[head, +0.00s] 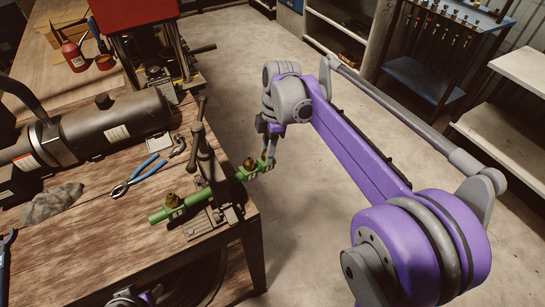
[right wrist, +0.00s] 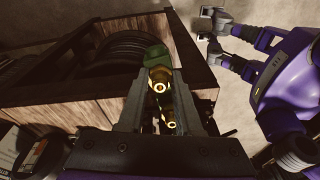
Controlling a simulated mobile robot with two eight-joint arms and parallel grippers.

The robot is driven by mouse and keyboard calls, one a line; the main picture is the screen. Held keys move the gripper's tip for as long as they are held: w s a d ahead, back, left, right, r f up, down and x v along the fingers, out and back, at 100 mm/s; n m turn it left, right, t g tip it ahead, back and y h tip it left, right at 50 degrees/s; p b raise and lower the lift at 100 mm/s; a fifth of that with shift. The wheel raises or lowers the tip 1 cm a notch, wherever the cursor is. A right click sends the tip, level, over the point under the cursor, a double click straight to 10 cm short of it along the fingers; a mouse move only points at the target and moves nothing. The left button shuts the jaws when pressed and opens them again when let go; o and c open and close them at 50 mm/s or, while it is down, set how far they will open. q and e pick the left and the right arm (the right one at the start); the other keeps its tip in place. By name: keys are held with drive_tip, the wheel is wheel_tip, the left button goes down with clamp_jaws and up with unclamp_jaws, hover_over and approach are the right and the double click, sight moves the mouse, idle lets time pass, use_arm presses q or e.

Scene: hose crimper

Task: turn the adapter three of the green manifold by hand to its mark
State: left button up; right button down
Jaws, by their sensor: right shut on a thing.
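The green manifold (head: 200,197) lies along the right edge of the wooden bench, held in a clamp (head: 208,160). Brass adapters stand on it, one at the near left end (head: 173,200) and one towards the right end (head: 249,163). My right gripper (head: 268,160) is at the right end, with its fingers hiding what is between them. In the right wrist view my right gripper (right wrist: 160,88) has its fingers around a brass adapter (right wrist: 158,80), beside the green end. A second brass fitting (right wrist: 170,123) shows between the fingers. No mark is readable. My left gripper's jaws are unclear.
Blue-handled pliers (head: 135,178), a grey rag (head: 50,203) and a dark cylinder (head: 110,125) lie left of the clamp. A red machine (head: 120,15) stands at the back. The floor right of the bench is open, with shelves (head: 520,70) beyond.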

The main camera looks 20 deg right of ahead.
drive_tip(key=n, duration=1.2)
drive_tip(key=shift+n, duration=0.4)
drive_tip(key=c, duration=0.7)
unclamp_jaws()
drive_tip(key=shift+c, duration=0.2)
drive_tip(key=shift+w+d+r+p, duration=0.1)
drive_tip(key=shift+d+r+p, duration=0.1)
drive_tip(key=shift+r+p, duration=0.85)
drive_tip(key=shift+w+d+r+p, duration=0.15)
drive_tip(key=shift+r+p, duration=0.25)
drive_tip(key=shift+r, duration=1.1)
use_arm(q)
drive_tip(key=r, duration=0.1)
drive_tip(key=w+r, duration=0.1)
drive_tip(key=r, duration=0.2)
drive_tip(key=shift+w, duration=0.35)
use_arm(e)
drive_tip(key=shift+s, duration=0.1)
